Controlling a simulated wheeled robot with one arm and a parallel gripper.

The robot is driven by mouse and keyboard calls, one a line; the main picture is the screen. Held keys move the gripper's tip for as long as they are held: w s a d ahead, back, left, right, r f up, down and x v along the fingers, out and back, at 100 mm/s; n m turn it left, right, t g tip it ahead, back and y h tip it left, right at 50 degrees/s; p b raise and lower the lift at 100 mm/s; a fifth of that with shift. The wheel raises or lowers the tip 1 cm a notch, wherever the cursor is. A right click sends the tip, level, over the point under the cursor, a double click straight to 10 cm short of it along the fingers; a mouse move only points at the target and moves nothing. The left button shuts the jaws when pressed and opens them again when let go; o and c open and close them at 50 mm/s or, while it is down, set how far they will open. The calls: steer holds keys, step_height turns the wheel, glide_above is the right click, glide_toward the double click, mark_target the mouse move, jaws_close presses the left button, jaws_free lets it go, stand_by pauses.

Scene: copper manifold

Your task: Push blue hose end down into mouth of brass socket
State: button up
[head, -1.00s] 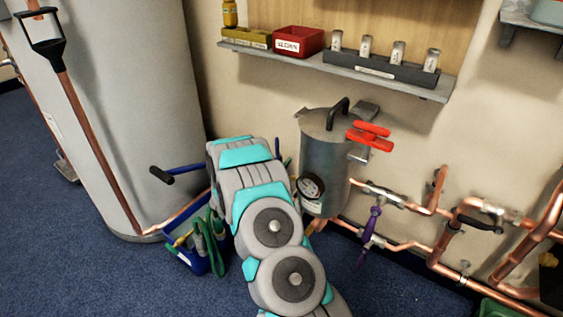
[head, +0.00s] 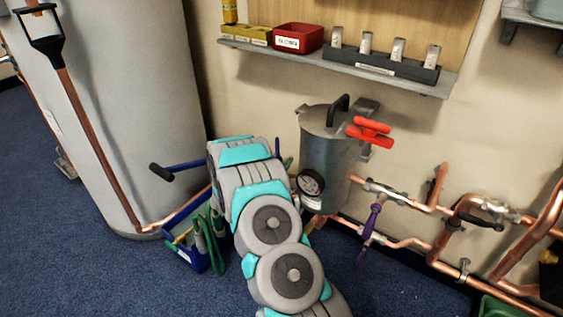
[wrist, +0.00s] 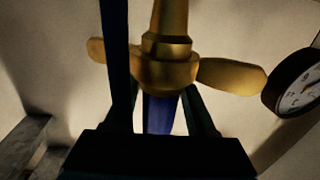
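In the wrist view a brass socket (wrist: 165,70) with a wing on each side fills the upper middle. A blue hose end (wrist: 159,114) meets its thick ring from below in the picture. How deep it sits inside cannot be seen. My gripper (wrist: 160,100) shows as two dark fingers, one on each side of the blue hose, converging toward the socket. Their tips are hidden behind the brass, so I cannot tell whether they grip the hose. In the head view my arm hides the gripper, socket and hose end.
A pressure gauge (wrist: 299,82) stands close right of the socket; it also shows in the head view (head: 310,183) on a grey metal canister (head: 326,150). A dark blue bar (wrist: 117,55) crosses the wrist view's left. Copper pipes (head: 440,225) run along the wall. A blue caddy (head: 190,256) sits on the floor.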

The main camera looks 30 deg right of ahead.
steer(key=shift+o, duration=1)
steer(key=v, duration=0.7)
steer(key=shift+s+a, duration=0.2)
steer(key=shift+a, duration=0.15)
